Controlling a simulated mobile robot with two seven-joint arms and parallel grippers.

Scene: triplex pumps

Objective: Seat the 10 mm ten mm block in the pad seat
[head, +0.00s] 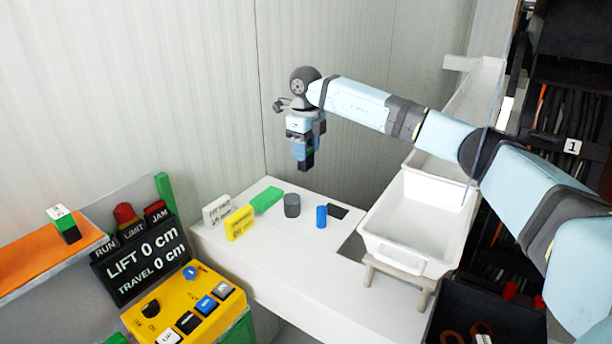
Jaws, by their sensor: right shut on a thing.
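My right gripper (304,160) points down above the back of the white bench (270,265), shut on a small dark block with a little green on it (308,161). The fingers cover part of this block, and its marking cannot be read. A similar small block (65,224), white, green and black, stands on the orange shelf at the left. A dark rectangular patch (338,211) in the bench top may be the pad seat; I cannot tell for sure. The held block is apart from the bench. My left gripper is out of view.
On the bench stand a white sign (216,211), a yellow sign (240,223), a green block (267,200), a dark grey cylinder (292,206) and a blue cylinder (321,216). A white bin (395,250) stands right. A yellow control panel (185,310) is front left.

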